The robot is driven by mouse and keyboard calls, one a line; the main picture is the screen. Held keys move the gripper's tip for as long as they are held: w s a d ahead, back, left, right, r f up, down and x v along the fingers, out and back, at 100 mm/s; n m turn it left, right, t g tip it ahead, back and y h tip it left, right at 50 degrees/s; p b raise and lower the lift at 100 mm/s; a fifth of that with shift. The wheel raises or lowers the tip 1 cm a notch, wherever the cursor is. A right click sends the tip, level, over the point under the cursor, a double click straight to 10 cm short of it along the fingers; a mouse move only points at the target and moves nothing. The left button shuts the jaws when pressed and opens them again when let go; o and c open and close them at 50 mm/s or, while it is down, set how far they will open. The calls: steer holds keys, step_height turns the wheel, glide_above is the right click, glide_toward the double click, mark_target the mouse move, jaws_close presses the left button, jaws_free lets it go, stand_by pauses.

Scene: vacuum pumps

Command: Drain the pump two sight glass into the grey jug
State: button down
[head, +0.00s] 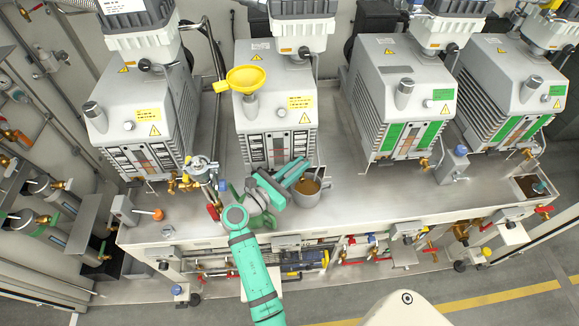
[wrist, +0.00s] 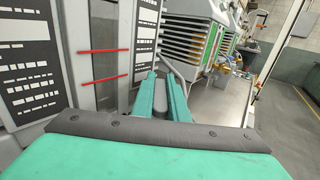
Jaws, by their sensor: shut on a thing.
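Pump two (head: 270,105) is the second pump from the left, with a yellow funnel (head: 246,78) on top. Its sight glass (head: 277,150) is a narrow strip on the front face; in the wrist view the strip (wrist: 105,65) carries two red level lines. My gripper (head: 298,170) is low in front of the pump, just above and left of the jug. Its teal fingers (wrist: 160,85) are shut on a small grey part; I cannot tell which. The drain outlet is hidden.
Another pump (head: 140,110) stands to the left and two (head: 400,100) to the right. Valves and an orange knob (head: 158,214) are left of my arm. A tray with brown liquid (head: 525,186) is at the bench's right end.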

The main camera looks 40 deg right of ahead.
stand_by(0.3)
steer(key=c, duration=2)
jaws_free()
steer(key=shift+r, duration=0.3)
step_height(320, 180, up, 2)
steer(key=shift+r, duration=0.2)
steer(key=s+a+r, duration=0.5)
steer(key=s+r, duration=0.1)
steer(key=s, duration=0.1)
steer(key=s+a+r, duration=0.3)
steer(key=s+r, duration=0.1)
steer(key=shift+s+a, duration=0.1)
steer(key=shift+a, duration=0.2)
steer(key=shift+c, duration=0.8)
